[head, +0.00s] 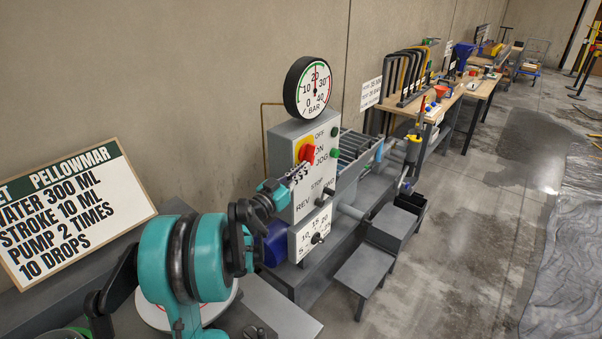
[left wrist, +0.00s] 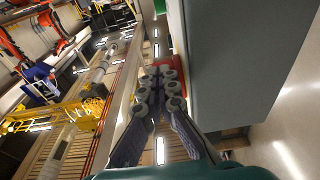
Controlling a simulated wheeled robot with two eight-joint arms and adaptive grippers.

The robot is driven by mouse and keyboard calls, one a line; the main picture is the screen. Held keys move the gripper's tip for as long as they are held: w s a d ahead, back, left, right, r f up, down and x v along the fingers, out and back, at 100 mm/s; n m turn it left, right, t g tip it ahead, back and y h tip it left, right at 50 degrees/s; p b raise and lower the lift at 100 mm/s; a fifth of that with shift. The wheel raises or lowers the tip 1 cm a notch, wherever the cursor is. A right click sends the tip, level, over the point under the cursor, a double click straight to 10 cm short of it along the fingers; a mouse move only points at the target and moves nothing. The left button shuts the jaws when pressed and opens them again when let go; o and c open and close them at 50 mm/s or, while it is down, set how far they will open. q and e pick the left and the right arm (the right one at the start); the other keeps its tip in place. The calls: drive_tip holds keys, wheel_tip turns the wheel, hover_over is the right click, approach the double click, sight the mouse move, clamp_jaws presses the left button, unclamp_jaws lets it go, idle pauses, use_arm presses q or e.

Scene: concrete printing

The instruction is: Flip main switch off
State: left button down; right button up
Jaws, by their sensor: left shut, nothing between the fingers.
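The grey control box (head: 282,150) stands beside the wall. Its front has a red rotary main switch (head: 307,152) on a yellow plate, with OFF, ON and JOG labels beside it. I cannot tell for sure which label the handle points at. My left gripper (head: 300,172) is shut and empty, with its fingertips at the box face just below the red switch. In the left wrist view, the closed fingers (left wrist: 160,82) overlap a red part (left wrist: 178,62), likely the switch, beside the grey box side (left wrist: 225,60). Contact is unclear. My right gripper is not in view.
A round pressure gauge (head: 308,88) sits on top of the box. A sign board (head: 70,210) leans at left. A grey step (head: 365,270) stands at right, with open floor beyond.

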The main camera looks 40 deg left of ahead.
use_arm(q)
drive_tip(key=shift+w+f+b, duration=0.25)
drive_tip(key=shift+f+b, duration=0.05)
drive_tip(key=shift+f, duration=0.05)
drive_tip(key=shift+w+f, duration=0.15)
drive_tip(key=shift+w, duration=0.05)
idle(0.6)
